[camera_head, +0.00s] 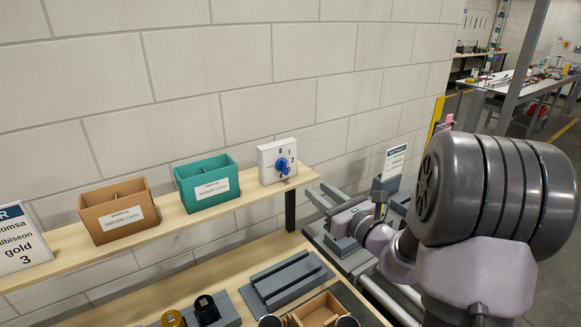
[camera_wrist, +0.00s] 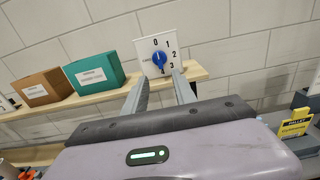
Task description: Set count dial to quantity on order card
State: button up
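The count dial (camera_head: 277,161) is a white square plate with a blue knob, standing at the right end of the wooden shelf. In the wrist view the dial (camera_wrist: 159,52) shows the numbers 0 to 4 around the knob. The knob's pointer seems to face down toward the 4, but it is too small to be sure. The order card (camera_head: 20,240) stands at the far left, partly cut off, and reads "gold" and "3". My gripper (camera_wrist: 162,77) is open and empty, its two fingers pointing toward the dial, apparently short of the knob.
A brown box (camera_head: 119,211) and a teal box (camera_head: 207,183) stand on the shelf (camera_head: 160,222) left of the dial. A grey block wall is behind. Below are a grey slotted block (camera_head: 287,281) and a wooden tray (camera_head: 318,310). A yellow sign (camera_wrist: 295,125) stands at right.

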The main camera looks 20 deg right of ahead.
aim_at(287, 167)
jog(key=w+a, duration=0.1)
jog(key=w, duration=0.3)
jog(key=w+a, duration=0.1)
jog(key=w, duration=0.8)
jog(key=shift+w+a, duration=0.15)
jog(key=shift+a, duration=0.25)
grip_shut()
